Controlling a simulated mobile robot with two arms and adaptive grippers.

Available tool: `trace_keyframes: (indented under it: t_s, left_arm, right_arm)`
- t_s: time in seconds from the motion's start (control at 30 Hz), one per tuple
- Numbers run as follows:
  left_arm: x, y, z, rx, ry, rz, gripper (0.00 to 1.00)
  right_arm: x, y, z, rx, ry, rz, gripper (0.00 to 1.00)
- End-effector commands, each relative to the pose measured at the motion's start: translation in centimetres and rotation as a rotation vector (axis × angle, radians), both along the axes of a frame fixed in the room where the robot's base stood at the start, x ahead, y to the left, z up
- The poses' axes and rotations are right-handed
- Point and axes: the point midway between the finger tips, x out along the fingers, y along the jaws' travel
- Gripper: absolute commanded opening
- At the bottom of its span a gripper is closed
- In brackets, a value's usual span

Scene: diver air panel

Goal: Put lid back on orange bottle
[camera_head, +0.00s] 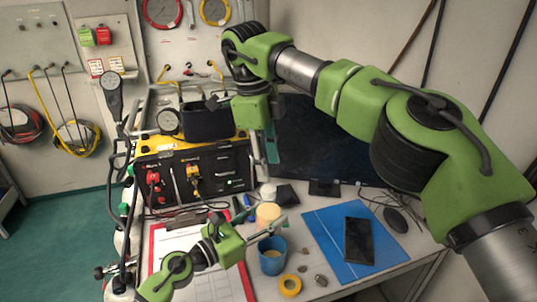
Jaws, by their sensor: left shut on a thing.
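The orange bottle (268,212), a pale orange cylinder, stands on the table near the middle. My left gripper (268,228) reaches in from the lower left and is shut on this bottle. One finger crosses in front of its lower part, and the other finger is hidden. A small white rounded thing (268,191) shows just behind the bottle; I cannot tell whether it is the lid. My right gripper (264,168) hangs above it, pointing down, and its fingertips are too small to read.
A blue cup (272,255), a yellow tape roll (290,286) and small stones (320,280) are in front of the bottle. A blue folder (375,262) with a dark phone (358,240) lies right. The air panel (195,178) stands back left, a dark screen (320,140) behind.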

Motion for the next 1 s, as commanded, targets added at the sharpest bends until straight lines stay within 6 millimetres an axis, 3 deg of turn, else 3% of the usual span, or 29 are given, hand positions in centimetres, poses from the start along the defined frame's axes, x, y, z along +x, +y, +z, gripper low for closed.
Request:
trace_keyframes:
  t_s: [0.6, 0.8, 1.0]
  left_arm:
    - [0.0, 0.0, 0.1, 0.000, -0.001, 0.001, 0.00]
    - [0.0, 0.0, 0.1, 0.000, -0.001, 0.001, 0.00]
    - [0.0, 0.0, 0.1, 0.000, -0.001, 0.001, 0.00]
  right_arm:
    - [0.1, -0.2, 1.4, 0.080, 0.135, 1.186, 0.38]
    - [0.1, -0.2, 1.6, 0.090, 0.141, 1.382, 0.38]
    - [0.0, -0.2, 1.7, 0.093, 0.142, 1.432, 0.38]
